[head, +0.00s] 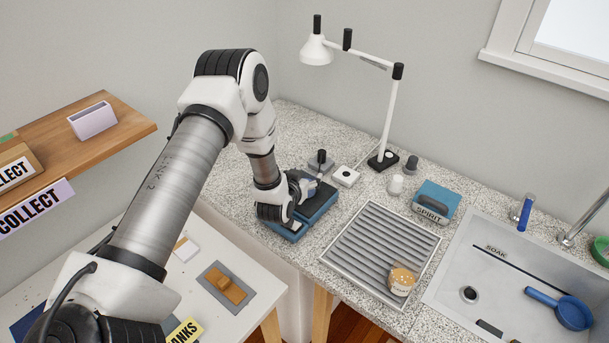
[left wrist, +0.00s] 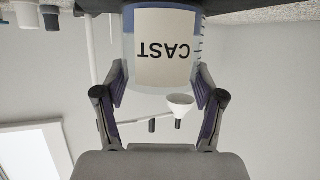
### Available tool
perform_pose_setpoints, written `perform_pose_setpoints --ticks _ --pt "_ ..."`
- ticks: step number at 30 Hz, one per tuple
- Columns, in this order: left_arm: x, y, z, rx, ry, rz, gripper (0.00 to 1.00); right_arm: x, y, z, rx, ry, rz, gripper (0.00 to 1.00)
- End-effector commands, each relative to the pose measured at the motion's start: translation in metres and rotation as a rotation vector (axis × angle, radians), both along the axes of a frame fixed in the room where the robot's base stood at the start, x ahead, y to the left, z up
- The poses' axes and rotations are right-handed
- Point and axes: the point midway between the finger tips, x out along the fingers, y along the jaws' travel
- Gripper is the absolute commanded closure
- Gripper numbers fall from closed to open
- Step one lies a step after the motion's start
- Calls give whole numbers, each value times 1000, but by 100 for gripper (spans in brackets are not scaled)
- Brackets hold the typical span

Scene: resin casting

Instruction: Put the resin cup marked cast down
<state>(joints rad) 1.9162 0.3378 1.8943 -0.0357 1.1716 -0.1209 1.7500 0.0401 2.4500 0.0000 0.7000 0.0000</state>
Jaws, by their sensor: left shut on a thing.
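The resin cup marked cast shows in the left wrist view (left wrist: 163,48), upside down in that picture, with a pale label reading CAST and graduation marks on its clear side. My left gripper (left wrist: 162,88) is shut on it, one finger on each side. In the head view my left gripper (head: 300,188) is over a blue box-like unit (head: 318,208) on the speckled counter. The cup is mostly hidden there by the gripper. Whether its base touches anything cannot be told. My right gripper is not in view.
A ribbed drain rack (head: 372,252) lies right of the blue unit, with a jar of amber contents (head: 401,281) at its front corner. A white lamp (head: 390,115), a blue SPIRIT box (head: 436,200) and a sink (head: 510,300) stand beyond. A wooden shelf (head: 120,125) is at left.

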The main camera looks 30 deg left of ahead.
Motion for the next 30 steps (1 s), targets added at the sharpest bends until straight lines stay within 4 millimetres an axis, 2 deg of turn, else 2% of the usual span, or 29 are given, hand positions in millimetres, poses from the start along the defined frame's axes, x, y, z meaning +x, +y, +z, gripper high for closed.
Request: perform_pose_setpoints --ticks 2,3,4,5,17,20,30 --pt "0 0 -4 0 0 0 68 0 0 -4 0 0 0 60" --pt "0 0 -3 0 0 0 21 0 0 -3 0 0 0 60" --pt "0 0 -3 0 0 0 10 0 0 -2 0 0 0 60" --pt "0 0 -3 0 0 0 6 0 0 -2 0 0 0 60" --pt "-1 0 3 0 1 0 6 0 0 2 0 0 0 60" --pt "-16 -3 5 -2 3 2 6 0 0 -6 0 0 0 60" --pt "-91 -22 36 -3 2 1 6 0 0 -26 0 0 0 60"
